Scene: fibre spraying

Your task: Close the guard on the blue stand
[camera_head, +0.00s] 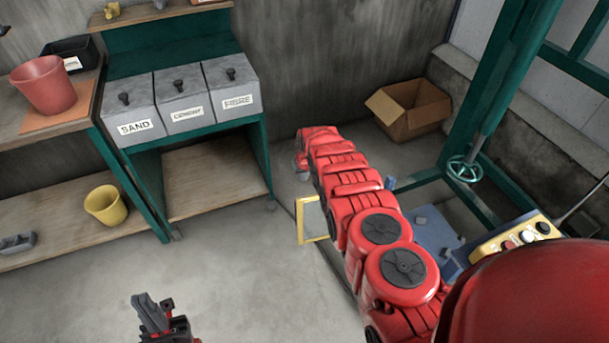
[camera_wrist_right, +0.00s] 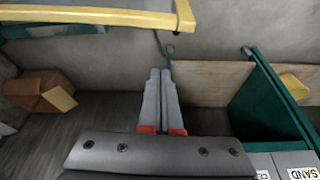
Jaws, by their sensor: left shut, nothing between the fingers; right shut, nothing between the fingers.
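The blue stand (camera_head: 432,232) is at centre right in the head view, partly hidden behind my right arm. The guard, a yellow frame with a pale panel (camera_head: 300,222), sticks out left of the stand and my arm, apparently swung open. Its right side is hidden. A yellow bar, apparently the guard's edge, crosses the top of the right wrist view (camera_wrist_right: 100,17). My right gripper (camera_wrist_right: 160,72) is shut and empty, apart from the bar in that picture; the arm mostly hides it in the head view. My left gripper (camera_head: 153,308) is shut and empty above the floor, far from the guard.
A yellow control box with buttons (camera_head: 515,240) and a green frame with a handwheel (camera_head: 464,169) stand at right. A cardboard box (camera_head: 408,108) lies by the wall. A green bench (camera_head: 258,150) carries sand, cement and fibre bins.

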